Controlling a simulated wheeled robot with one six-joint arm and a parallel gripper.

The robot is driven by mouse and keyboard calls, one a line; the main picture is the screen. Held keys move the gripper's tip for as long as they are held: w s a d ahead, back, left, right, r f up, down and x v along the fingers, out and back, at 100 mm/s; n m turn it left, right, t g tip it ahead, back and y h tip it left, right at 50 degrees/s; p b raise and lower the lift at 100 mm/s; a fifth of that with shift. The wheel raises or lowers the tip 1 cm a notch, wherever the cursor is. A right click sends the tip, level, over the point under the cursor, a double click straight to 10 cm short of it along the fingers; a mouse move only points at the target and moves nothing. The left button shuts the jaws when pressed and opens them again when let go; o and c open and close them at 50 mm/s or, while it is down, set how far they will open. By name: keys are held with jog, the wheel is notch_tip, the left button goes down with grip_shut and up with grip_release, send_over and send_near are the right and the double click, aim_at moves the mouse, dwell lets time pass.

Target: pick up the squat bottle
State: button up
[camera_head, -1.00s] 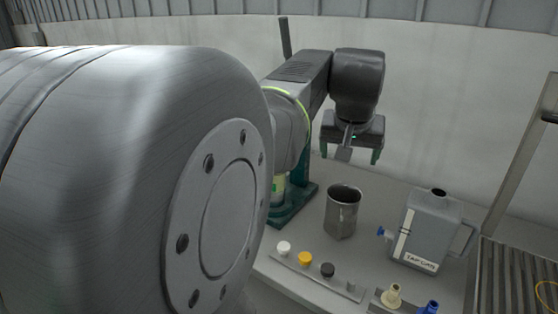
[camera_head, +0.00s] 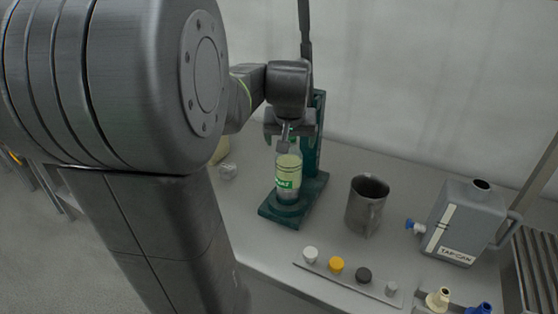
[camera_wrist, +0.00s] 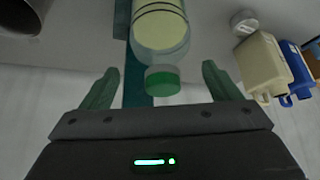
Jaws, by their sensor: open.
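A clear bottle with pale yellow contents (camera_head: 289,172) and a green-and-white label stands upright on the dark teal stand (camera_head: 317,183). It also shows in the wrist view (camera_wrist: 161,35), its green cap towards me. I cannot tell whether this is the squat bottle; a cream container (camera_wrist: 264,62) and a blue one (camera_wrist: 297,70) show at the right there. My gripper (camera_head: 287,138) is at the top of the clear bottle, open and empty. In the wrist view its green fingers (camera_wrist: 161,88) are apart, one to each side of the cap, with gaps. My arm partly hides this area.
A metal mug (camera_head: 367,204) stands right of the stand. A grey tap can (camera_head: 465,222) stands farther right. A strip with several caps (camera_head: 350,277) lies along the front edge. A small pale object (camera_head: 228,171) lies left of the stand. The stand's upright rises behind the bottle.

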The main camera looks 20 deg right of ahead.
jog(key=x, duration=0.3)
jog(key=shift+w+f, duration=0.2)
jog(key=shift+a, duration=0.1)
jog(key=shift+r, duration=0.1)
jog(key=c, duration=1.6)
